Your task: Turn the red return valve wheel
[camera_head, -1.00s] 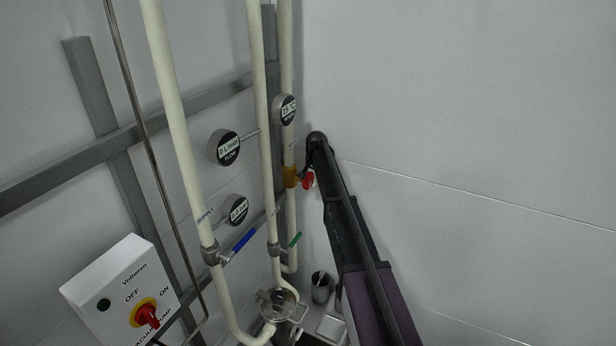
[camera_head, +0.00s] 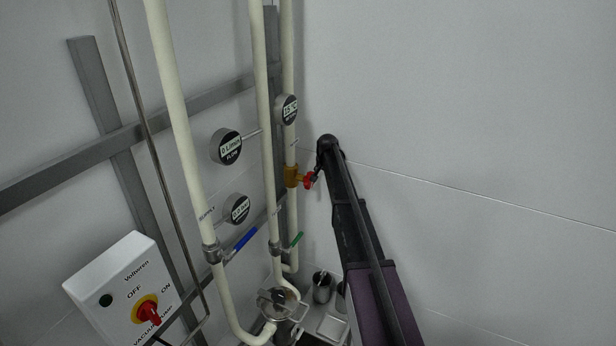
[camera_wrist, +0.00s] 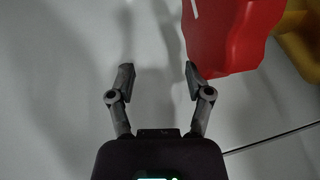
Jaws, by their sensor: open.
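The red return valve wheel (camera_head: 308,180) sits on a brass valve body (camera_head: 291,176) on the rearmost cream pipe. In the wrist view the red wheel (camera_wrist: 222,38) is large at the upper right, with the yellow brass body (camera_wrist: 300,45) behind it. My gripper (camera_wrist: 158,72) is open, with nothing between its fingers. Its right fingertip overlaps the wheel's lower left edge in the picture; I cannot tell whether they touch. In the head view my gripper (camera_head: 316,178) is small and dark, just right of the wheel.
A blue-handled valve (camera_head: 240,242) and a green-handled valve (camera_head: 296,240) are on the pipes lower down. A switch box (camera_head: 125,290) is at lower left. The wall on the right is bare.

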